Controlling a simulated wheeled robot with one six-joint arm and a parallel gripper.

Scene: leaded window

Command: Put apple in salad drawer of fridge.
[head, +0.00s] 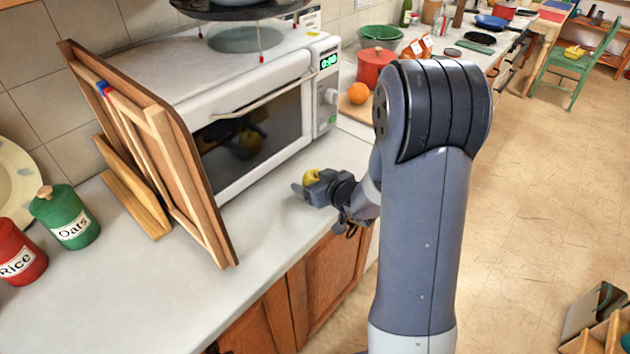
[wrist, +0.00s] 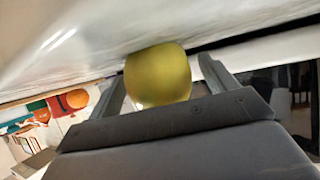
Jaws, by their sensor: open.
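A yellow-green apple (head: 311,176) sits on the white countertop in front of the microwave in the head view. My gripper (head: 310,185) is low over the counter at the apple, and its body hides part of the fruit. In the wrist view the apple (wrist: 158,75) lies between the two open fingers of my gripper (wrist: 165,78). A small gap shows beside the right finger; the left finger is very near the apple, and I cannot tell whether it touches. The fridge and its salad drawer are not in view.
The white microwave (head: 262,105) stands just behind the apple. Wooden boards (head: 165,165) lean on its left, with green (head: 68,217) and red (head: 18,255) canisters beyond. An orange (head: 358,93) and a red pot (head: 375,66) stand farther back. The counter's front left is clear.

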